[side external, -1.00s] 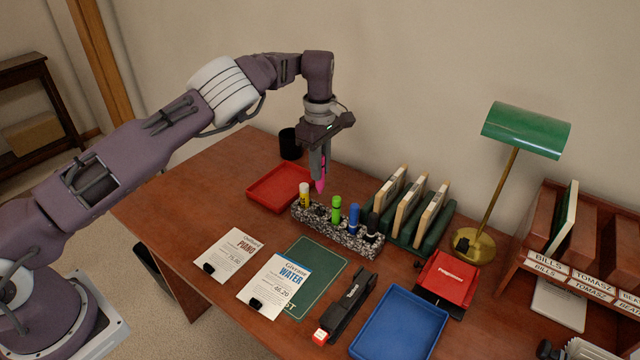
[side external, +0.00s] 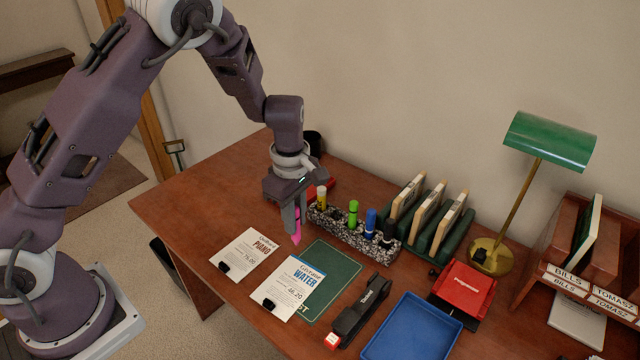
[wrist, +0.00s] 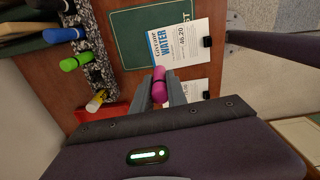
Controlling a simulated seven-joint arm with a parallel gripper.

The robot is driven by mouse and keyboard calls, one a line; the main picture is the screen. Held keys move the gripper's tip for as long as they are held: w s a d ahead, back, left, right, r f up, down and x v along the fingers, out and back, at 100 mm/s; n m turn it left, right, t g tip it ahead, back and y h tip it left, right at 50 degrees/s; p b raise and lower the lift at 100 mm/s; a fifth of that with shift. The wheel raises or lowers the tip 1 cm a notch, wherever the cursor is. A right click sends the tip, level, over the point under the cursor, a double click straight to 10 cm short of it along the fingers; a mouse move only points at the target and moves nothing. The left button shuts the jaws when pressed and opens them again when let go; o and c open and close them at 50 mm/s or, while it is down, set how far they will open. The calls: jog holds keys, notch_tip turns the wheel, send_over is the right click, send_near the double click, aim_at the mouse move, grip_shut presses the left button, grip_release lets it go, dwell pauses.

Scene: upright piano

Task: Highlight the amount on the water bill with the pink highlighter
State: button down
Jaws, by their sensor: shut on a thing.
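My gripper (side external: 293,226) is shut on the pink highlighter (side external: 297,238), which points downward above the desk near the top of the bills. The highlighter also shows between the fingers in the wrist view (wrist: 159,86). The water bill (side external: 294,287) has a blue WATER heading and the amount 46.20, and a black clip at its lower left. It lies partly on a green mat (side external: 333,277). In the wrist view the water bill (wrist: 182,45) lies just beyond the fingers. Whether the highlighter tip is uncapped is hard to tell.
The piano bill (side external: 246,255) lies left of the water bill. A speckled holder (side external: 350,236) with yellow, green, blue and black markers stands behind. A black stapler (side external: 358,312) and blue tray (side external: 412,330) are to the right. A red tray (side external: 325,187) is partly hidden behind my gripper.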

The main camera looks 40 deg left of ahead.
jog(key=s+d+m, duration=0.1)
jog(key=s, duration=0.5)
jog(key=shift+f, duration=3.55)
jog(key=shift+d+f, duration=0.4)
jog(key=shift+d, duration=0.2)
jog(key=shift+w+d+f, duration=0.1)
jog(key=shift+d, duration=1.2)
jog(key=shift+w+d+f, duration=0.1)
jog(key=shift+d, duration=1.2)
jog(key=shift+s+a, duration=0.2)
jog(key=shift+a, duration=2.85)
notch_tip(320, 180, up, 8)
